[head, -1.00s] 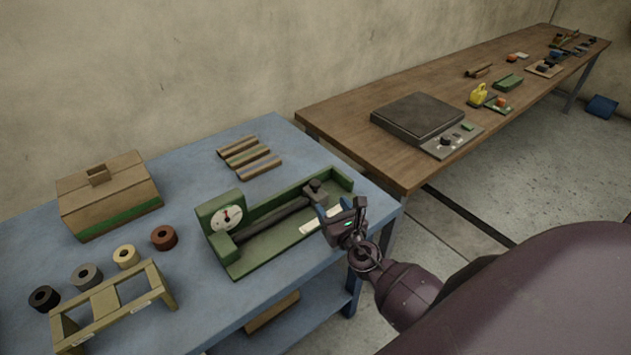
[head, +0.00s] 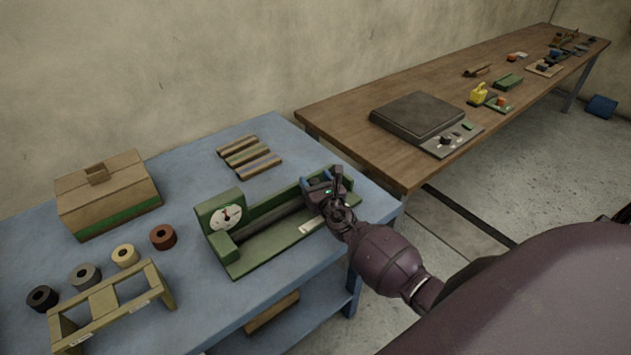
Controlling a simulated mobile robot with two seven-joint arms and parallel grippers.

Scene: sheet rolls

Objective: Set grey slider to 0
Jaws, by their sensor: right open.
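The green slider device (head: 272,246) lies on the blue table, with a white round dial (head: 226,216) at its left end. A dark grey rail (head: 278,222) runs along its inside. The grey slider at the rail's right end is hidden behind my right gripper. My right gripper (head: 316,184) is open at the right part of the device, over the slider's place. I cannot tell whether it touches the slider. A white label strip (head: 314,225) shows on the device's front right. My left gripper is not in view.
On the blue table (head: 190,290) are a wooden box (head: 110,198), several rolls (head: 163,237), a wooden rack (head: 110,306) and striped bars (head: 250,158). A brown bench (head: 350,152) with a dark plate (head: 417,116) stands to the right.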

